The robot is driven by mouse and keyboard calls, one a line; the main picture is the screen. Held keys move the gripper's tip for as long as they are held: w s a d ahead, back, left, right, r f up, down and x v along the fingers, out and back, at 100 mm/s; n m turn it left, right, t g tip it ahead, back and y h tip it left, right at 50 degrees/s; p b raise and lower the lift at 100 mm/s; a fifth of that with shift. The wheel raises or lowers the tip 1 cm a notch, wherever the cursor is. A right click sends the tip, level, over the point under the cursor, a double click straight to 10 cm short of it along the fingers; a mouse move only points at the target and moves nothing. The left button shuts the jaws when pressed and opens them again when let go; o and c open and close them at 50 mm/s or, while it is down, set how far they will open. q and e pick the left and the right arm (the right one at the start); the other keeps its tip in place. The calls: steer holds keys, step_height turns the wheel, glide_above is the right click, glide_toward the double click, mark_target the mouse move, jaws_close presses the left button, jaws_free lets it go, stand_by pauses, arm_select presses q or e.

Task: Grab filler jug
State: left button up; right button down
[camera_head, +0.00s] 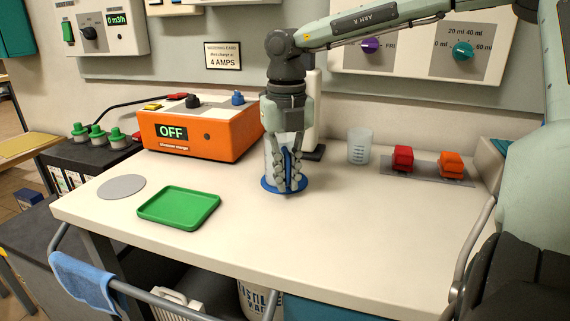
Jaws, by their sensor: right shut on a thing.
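The filler jug (268,157) looks clear, with a blue upright strip, and stands upright on a blue round mat (265,186) near the middle of the bench. My right gripper (289,183) points straight down and is shut on the jug, its fingers in front of the jug and hiding much of it. The jug's base seems to be at the mat; I see no clear gap under it. My left gripper is not in view.
An orange charger (205,140) reading OFF stands left of the jug. A green tray (179,208) and a grey disc (121,187) lie at left. A clear beaker (359,146) and red (402,158) and orange (451,164) blocks stand at right. The front right bench is clear.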

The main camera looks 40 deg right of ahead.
mark_target(286, 154)
steer(key=shift+r, duration=0.2)
steer(key=shift+r, duration=1.15)
steer(key=shift+w+a+r, duration=0.1)
steer(key=shift+r, duration=0.75)
steer(key=w+a+r, duration=0.6)
steer(key=w+a, duration=0.1)
steer(key=a, duration=0.1)
steer(key=shift+a+r, duration=0.25)
steer(key=shift+a, duration=0.05)
steer(key=shift+w, duration=0.15)
